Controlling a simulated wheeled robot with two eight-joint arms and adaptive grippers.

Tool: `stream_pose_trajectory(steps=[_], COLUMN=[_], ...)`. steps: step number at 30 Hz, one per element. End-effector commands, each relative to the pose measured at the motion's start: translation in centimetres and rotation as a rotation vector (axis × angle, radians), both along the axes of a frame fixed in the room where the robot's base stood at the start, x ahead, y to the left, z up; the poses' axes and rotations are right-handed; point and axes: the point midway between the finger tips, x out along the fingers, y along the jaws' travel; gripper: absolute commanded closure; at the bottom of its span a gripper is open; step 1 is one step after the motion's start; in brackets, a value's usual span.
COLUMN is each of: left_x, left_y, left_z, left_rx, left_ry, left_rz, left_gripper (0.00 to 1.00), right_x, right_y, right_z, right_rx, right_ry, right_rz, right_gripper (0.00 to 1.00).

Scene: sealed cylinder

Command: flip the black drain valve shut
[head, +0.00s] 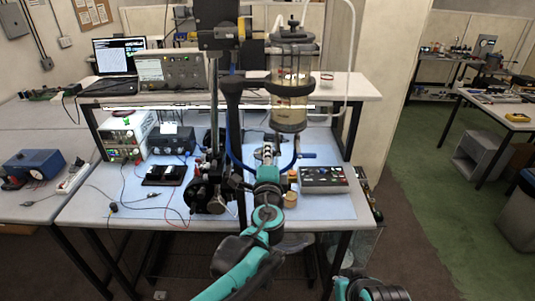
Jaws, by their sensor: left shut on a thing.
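The clear sealed cylinder (289,112) stands upright above the bench, with dark bands and pale brownish contents. A blue handle (307,155) and blue tubing show below it. My left gripper (267,151) is just below and left of the cylinder's bottom. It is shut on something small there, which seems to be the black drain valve. The gripper and wrist hide the valve, so its handle's angle cannot be told. My right arm shows only at the bottom edge; its gripper is not visible.
A grey box with knobs (324,180) sits right of my left wrist, with small brass-coloured parts between. A black stand with a motor-like unit (210,188) is close on the left. Power supplies (125,135), cables and a laptop (115,60) are farther left.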

Motion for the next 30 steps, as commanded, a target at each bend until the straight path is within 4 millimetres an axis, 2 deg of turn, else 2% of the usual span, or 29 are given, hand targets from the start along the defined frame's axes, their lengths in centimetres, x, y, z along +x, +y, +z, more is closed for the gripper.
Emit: stream_pose_trajectory(steps=[1, 3, 14, 17, 24, 30], left_x=[0.0, 0.0, -0.5, -1.8, -7.0, -10.6], left_y=[0.0, 0.0, -0.1, -0.1, -0.1, -0.1], left_z=[0.0, 0.0, 0.0, 0.0, 0.0, 0.0], left_rx=[0.001, 0.000, -0.001, -0.001, 0.000, 0.000], left_ry=[0.000, 0.000, 0.000, 0.000, 0.000, 0.000], left_rz=[0.000, 0.000, -0.001, -0.001, -0.004, -0.003], left_gripper=[0.80, 0.66, 0.66, 0.66, 0.66, 0.66], right_x=[0.0, 0.0, 0.0, 0.0, 0.0, 0.0], right_y=[0.0, 0.0, 0.0, 0.0, 0.0, 0.0], right_z=[0.0, 0.0, 0.0, 0.0, 0.0, 0.0], right_rx=[0.000, 0.000, 0.000, 0.000, 0.000, 0.000], right_ry=[0.000, 0.000, 0.000, 0.000, 0.000, 0.000], right_rz=[0.000, 0.000, 0.000, 0.000, 0.000, 0.000], right_gripper=[1.00, 1.00, 1.00, 1.00, 1.00, 1.00])
